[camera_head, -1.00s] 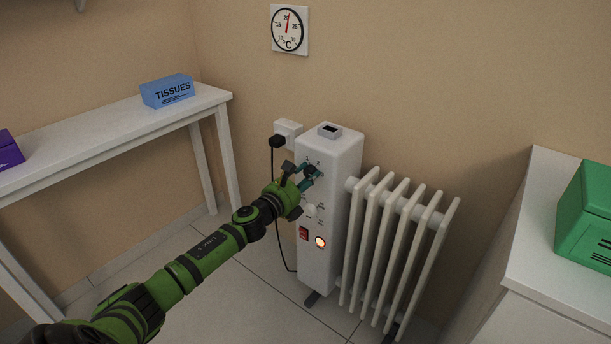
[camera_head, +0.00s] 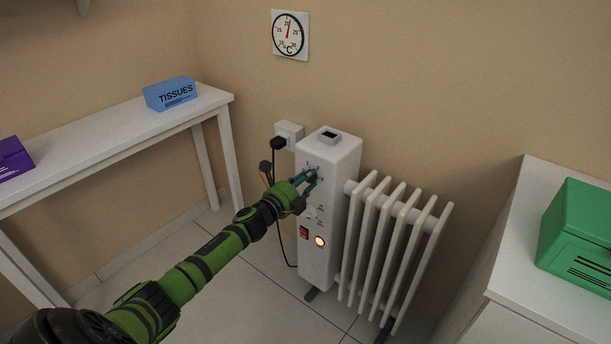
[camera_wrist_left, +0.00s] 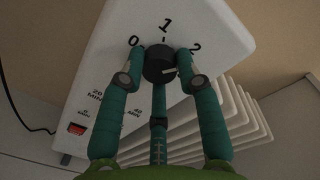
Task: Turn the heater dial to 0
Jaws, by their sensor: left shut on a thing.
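The white heater (camera_head: 325,255) stands against the wall. Its black dial (camera_wrist_left: 160,64) shows in the left wrist view, under the printed marks 0, 1 and 2. A pale line on the dial's face lies toward the right, on the side of the 2. My left gripper (camera_head: 311,180) is shut on the dial. In the left wrist view its teal fingers (camera_wrist_left: 158,75) sit on either side of the dial, covering its edges. In the head view the fingers partly hide the dial. My right gripper is not in view.
Below the dial are a white knob (camera_head: 311,213), a red switch (camera_head: 304,232) and a lit orange lamp (camera_head: 320,241). Heater fins (camera_head: 395,245) stand to the right. A white table (camera_head: 110,132) is at left, a white cabinet (camera_head: 510,285) with a green box (camera_head: 580,235) at right.

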